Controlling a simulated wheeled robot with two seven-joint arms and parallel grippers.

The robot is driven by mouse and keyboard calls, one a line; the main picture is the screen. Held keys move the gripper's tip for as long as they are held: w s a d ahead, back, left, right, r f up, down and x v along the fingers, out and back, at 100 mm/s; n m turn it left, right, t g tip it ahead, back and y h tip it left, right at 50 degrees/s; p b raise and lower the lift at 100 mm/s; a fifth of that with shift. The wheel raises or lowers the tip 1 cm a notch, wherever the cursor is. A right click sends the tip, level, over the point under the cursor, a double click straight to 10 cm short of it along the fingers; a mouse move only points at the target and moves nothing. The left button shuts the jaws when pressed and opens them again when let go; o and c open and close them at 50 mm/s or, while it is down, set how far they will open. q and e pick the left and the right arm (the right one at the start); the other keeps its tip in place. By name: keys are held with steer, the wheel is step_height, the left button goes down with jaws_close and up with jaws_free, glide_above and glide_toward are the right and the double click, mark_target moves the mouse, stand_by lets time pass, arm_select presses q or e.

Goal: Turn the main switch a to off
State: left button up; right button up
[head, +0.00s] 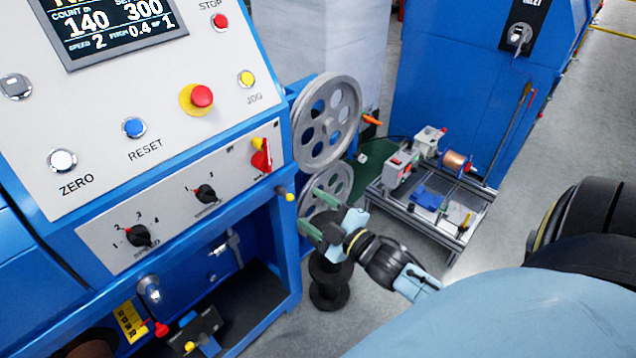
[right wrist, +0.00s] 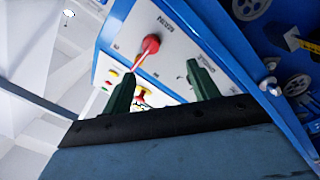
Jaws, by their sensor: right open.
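A red rotary switch (head: 261,158), which I take to be main switch a, sits at the right end of the lower grey panel (head: 105,236) on the blue machine. A bit of yellow shows at its top. A red knob with a pale lever (right wrist: 150,43) also shows in the right wrist view, beyond my fingers. I cannot read its set position. My right gripper (head: 308,208) is open and empty, with green fingers apart, to the lower right of the switch and not touching it. Its fingers also show in the right wrist view (right wrist: 160,72). My left gripper is not in view.
A red stop button (head: 201,96) and two black knobs (head: 205,193) share the machine's front. Grey pulley wheels (head: 327,120) stand at its right side, close behind my gripper. A small yellow-tipped lever (head: 289,195) juts out below the switch. A low metal frame (head: 432,205) stands on the floor.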

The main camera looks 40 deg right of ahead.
steer(key=shift+s, duration=0.35)
steer(key=shift+p, duration=0.3)
steer(key=s+d, duration=0.1)
steer(key=s, duration=1.2)
steer(key=shift+s, duration=0.15)
steer(key=shift+d, duration=0.1)
